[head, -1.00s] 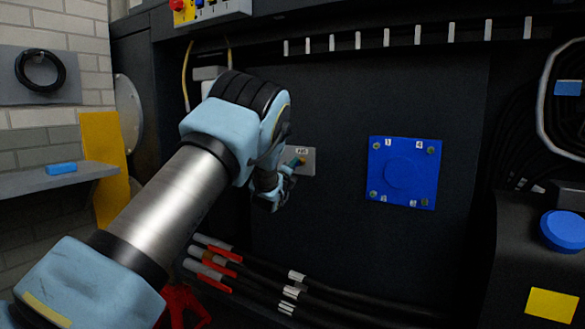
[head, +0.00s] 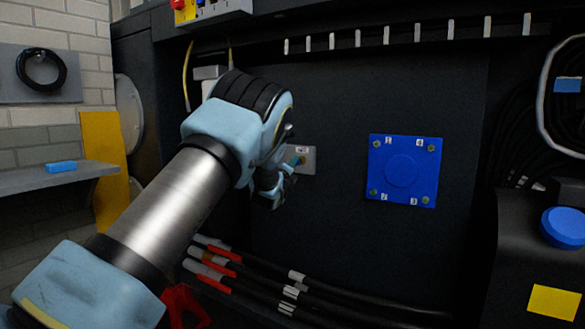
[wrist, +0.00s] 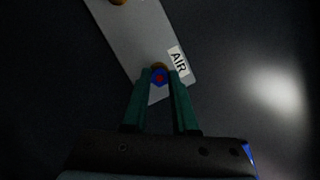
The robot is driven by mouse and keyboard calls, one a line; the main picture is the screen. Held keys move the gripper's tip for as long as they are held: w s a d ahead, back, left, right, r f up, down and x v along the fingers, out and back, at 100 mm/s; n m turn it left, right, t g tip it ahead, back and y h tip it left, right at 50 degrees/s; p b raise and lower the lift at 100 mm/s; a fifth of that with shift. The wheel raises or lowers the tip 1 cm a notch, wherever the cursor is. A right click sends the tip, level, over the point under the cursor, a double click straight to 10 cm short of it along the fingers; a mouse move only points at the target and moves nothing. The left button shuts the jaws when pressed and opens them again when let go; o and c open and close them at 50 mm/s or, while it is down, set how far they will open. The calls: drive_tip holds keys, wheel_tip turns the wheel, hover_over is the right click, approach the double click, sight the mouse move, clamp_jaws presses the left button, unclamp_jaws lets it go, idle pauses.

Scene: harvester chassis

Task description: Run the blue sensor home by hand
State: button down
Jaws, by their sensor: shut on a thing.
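The blue sensor (wrist: 158,79), a small blue hexagonal body with a red centre, sits between my fingertips in the wrist view. My gripper (wrist: 160,86) is shut on it, one green finger on each side. The sensor is in front of a brass port (wrist: 158,66) at the lower end of a grey plate (wrist: 142,42) marked AIR. I cannot tell how deep it sits in the port. In the head view my gripper (head: 293,164) is at the left edge of the same plate (head: 306,158), and my wrist hides part of that area.
A second brass fitting (wrist: 118,2) is at the plate's other end. A blue square cover (head: 403,170) with corner bolts is to the right on the dark chassis wall. Black cables with red ends (head: 215,265) run below. The wall between plate and cover is clear.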

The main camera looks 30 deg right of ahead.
drive_tip(key=m+h+b, duration=0.1)
drive_tip(key=m+b, duration=0.2)
drive_tip(key=b, duration=0.1)
drive_tip(key=m+g+h+b, duration=0.1)
drive_tip(key=m+b, duration=0.2)
drive_tip(key=shift+w+b, duration=0.15)
drive_tip(key=shift+b, duration=0.2)
drive_tip(key=c, duration=0.6)
unclamp_jaws()
drive_tip(key=shift+c, duration=1.2)
drive_tip(key=shift+f, duration=0.1)
